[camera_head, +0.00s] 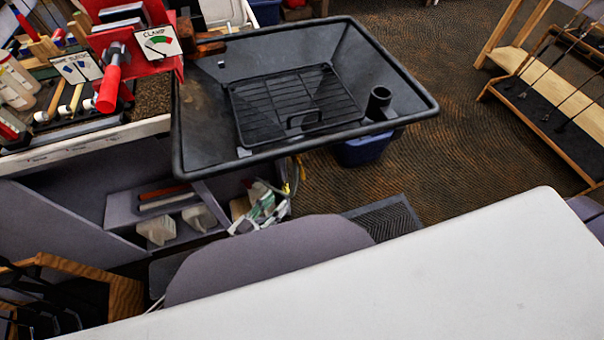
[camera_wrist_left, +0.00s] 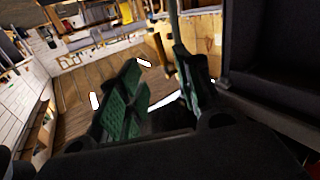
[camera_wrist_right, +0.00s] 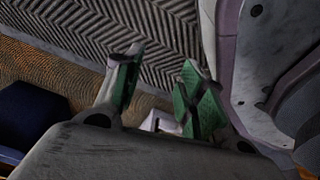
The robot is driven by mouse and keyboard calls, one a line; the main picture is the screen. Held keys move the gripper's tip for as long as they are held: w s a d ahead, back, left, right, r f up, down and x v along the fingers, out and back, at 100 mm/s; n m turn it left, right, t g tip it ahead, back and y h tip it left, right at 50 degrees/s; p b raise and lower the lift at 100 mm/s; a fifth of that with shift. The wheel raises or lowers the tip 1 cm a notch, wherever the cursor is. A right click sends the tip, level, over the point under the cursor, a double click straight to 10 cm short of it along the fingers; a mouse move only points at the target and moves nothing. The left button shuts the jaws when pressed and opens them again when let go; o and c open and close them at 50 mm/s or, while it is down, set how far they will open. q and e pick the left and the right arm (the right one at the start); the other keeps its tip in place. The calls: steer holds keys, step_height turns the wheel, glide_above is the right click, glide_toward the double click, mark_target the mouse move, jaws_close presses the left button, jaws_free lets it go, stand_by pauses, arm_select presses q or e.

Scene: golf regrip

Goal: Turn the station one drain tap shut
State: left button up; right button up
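I cannot make out the station one drain tap. A black sloped tray (camera_head: 400,75) with a wire rack (camera_head: 295,100) and a short black tube (camera_head: 378,101) stands at the top middle of the head view.
A grey shelf (camera_head: 120,208) holds small bins. A blue tub (camera_head: 363,150) stands under the tray. A white surface (camera_head: 400,290) fills the front. Wooden racks (camera_head: 520,65) stand at right; carpet between is clear.

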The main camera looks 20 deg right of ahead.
mark_target(302, 175)
arm_select(q)
steer(key=b+x, duration=0.1)
steer(key=x, duration=1.1)
steer(key=shift+w+d, duration=0.25)
steer(key=shift+d, duration=0.05)
steer(key=shift+w+d, duration=0.15)
steer(key=shift+d, duration=0.1)
arm_select(e)
steer(key=w+a+r, duration=0.1)
steer(key=w+r, duration=0.1)
steer(key=shift+w+a+r, duration=0.35)
steer(key=shift+w+a, duration=0.05)
arm_select(q)
steer(key=c, duration=0.5)
jaws_close()
arm_select(e)
steer(key=shift+s+d+f, duration=0.1)
steer(key=shift+s+d, duration=0.1)
